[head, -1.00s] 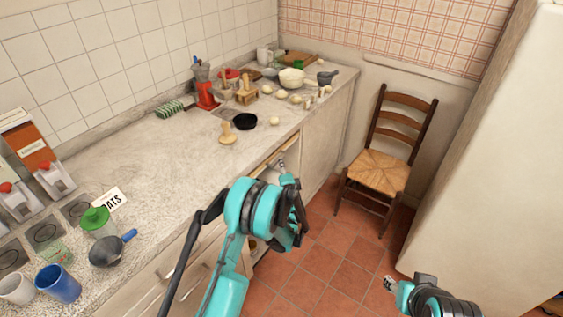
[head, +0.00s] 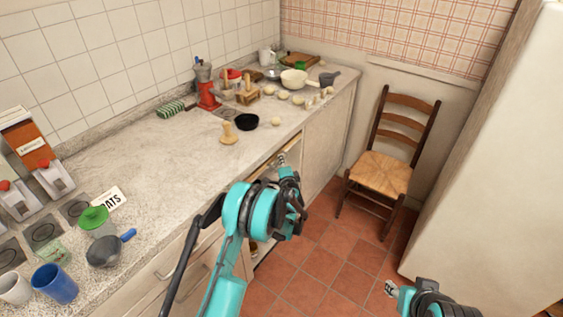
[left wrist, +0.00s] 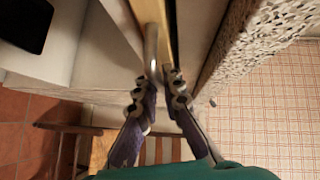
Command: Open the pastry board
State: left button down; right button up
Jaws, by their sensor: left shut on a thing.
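The pastry board (head: 287,147) shows as a thin pale wooden strip just under the counter's front edge, beyond the moka pot side of the worktop. In the left wrist view its wooden edge (left wrist: 173,18) lies beside a curved metal bar handle (left wrist: 151,45). My left gripper (head: 282,160) reaches to the counter front at that strip. In the left wrist view its fingers (left wrist: 158,82) are closed around the lower end of the handle. How far out the board stands is hard to tell. My right gripper (head: 391,288) hangs low at the bottom right, away from the counter; its jaw is too small to read.
The stone counter (head: 150,150) carries a black bowl (head: 247,121), a wooden stamp (head: 228,133) and several dough balls near its edge. A wooden chair (head: 382,170) stands beyond, right of the counter. Tiled floor (head: 320,265) is free between counter and the pale cabinet (head: 490,170).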

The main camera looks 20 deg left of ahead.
pick_arm(q)
jog(key=s+d, duration=0.5)
jog(key=d, duration=0.8)
jog(key=s+d, duration=0.4)
jog(key=d, duration=0.9)
jog(key=shift+s+d, duration=0.35)
jog(key=shift+s, duration=0.05)
jog(key=c, duration=1.6)
grip_release()
jog(key=shift+c, duration=0.2)
jog(key=v, duration=0.7)
jog(key=shift+s, duration=0.25)
jog(key=shift+d, duration=0.15)
